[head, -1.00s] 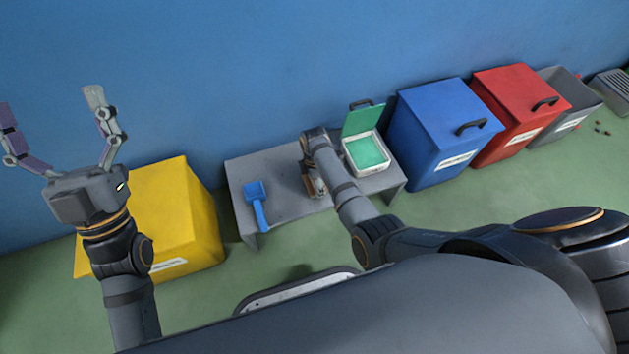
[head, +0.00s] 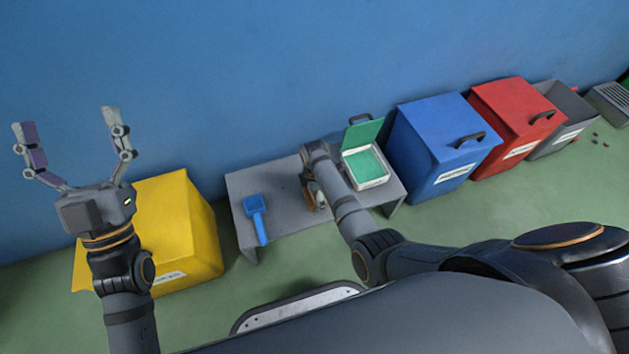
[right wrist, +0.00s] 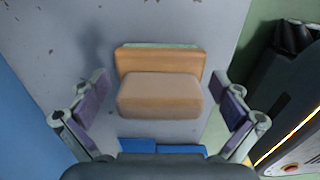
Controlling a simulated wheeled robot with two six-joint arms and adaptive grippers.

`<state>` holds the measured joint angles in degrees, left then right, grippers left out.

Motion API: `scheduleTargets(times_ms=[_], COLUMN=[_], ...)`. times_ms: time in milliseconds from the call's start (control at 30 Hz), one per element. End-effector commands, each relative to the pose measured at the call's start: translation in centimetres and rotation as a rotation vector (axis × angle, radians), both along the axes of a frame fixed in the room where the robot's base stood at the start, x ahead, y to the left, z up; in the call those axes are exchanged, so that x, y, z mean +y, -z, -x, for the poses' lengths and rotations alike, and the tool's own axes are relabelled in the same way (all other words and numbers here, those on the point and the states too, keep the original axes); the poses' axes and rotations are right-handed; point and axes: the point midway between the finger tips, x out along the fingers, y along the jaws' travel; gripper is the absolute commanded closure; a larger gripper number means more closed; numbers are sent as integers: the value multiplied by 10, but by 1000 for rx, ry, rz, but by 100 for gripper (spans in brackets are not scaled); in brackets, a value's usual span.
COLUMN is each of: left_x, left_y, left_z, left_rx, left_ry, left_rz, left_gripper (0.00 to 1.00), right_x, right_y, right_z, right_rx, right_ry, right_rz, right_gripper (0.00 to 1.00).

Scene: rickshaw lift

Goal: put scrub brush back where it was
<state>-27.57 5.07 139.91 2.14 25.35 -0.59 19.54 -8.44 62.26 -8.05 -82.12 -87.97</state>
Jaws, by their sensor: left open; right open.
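The scrub brush (right wrist: 160,95) is a tan wooden block with a thin pale green strip along its top edge in the right wrist view. In the head view it shows on the grey bench (head: 278,185), mostly hidden by my right arm. My right gripper (right wrist: 163,100) is open, with one finger on each side of the brush and visible gaps to it. It hangs over the bench in the head view (head: 316,190). My left gripper (head: 68,130) is open and empty, raised above and left of the yellow bin.
A blue dustpan (head: 255,215) lies left on the bench. An open white box (head: 368,184) with green contents stands on its right end. The yellow bin (head: 185,225) is left of the bench; blue (head: 440,140), red (head: 515,115) and grey (head: 572,110) bins stand right.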

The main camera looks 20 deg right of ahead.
Motion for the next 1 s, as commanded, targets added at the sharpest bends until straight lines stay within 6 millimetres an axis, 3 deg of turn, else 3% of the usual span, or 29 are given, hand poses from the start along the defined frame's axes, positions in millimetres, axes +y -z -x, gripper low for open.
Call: scheduleTargets(times_ms=[200,500,767,1000], left_x=[2,3,2,0], left_y=[52,138,213,279], left_z=[-31,-51,-44,-19], left_rx=[268,631,932,1203], left_ry=[-7,-8,-3,8], left_rz=[8,14,17,17], left_gripper=[10,10,10,10], right_x=[0,0,0,0], right_y=[-15,-31,-46,-59], right_z=[0,0,0,0], right_rx=[1,1,0,0], right_ry=[0,-1,-1,-1], right_rz=[0,0,0,0], right_gripper=[0,0,0,0])
